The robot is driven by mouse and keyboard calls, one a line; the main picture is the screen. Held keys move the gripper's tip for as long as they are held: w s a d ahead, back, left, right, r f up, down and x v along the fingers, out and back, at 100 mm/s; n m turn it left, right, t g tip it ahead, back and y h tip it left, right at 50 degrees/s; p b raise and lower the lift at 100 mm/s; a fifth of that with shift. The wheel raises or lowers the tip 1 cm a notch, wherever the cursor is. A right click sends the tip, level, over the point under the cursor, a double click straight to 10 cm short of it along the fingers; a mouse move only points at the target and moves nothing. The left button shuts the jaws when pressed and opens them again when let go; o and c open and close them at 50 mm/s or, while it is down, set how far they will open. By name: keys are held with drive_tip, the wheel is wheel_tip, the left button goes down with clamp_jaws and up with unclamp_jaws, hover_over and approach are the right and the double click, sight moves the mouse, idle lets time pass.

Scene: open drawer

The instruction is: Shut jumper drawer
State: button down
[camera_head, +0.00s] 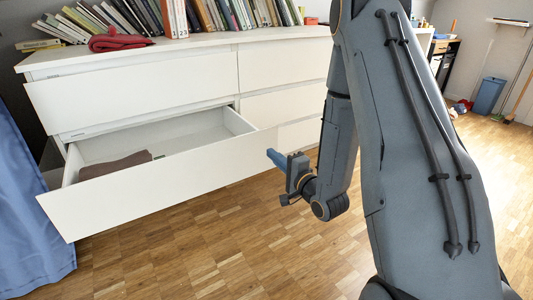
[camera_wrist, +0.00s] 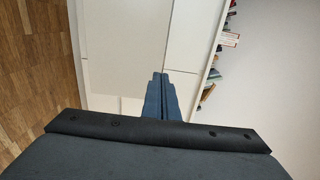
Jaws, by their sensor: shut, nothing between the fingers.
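I cannot tell whether the fingers touch the drawer. In the wrist view, the shut fingers (camera_wrist: 160,78) point at white dresser fronts (camera_wrist: 120,45).
The drawer above (camera_head: 140,88) looks shut or nearly so. Books (camera_head: 205,16) and a red cloth (camera_head: 118,41) lie on the dresser top. A blue curtain (camera_head: 30,200) hangs at the left. The parquet floor (camera_head: 220,250) before the dresser is clear.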

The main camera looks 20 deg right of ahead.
sight(250, 135)
drive_tip(key=b+x, duration=0.5)
drive_tip(key=x, duration=0.7)
drive_tip(key=shift+w+a, duration=0.1)
drive_tip(key=shift+w, duration=0.3)
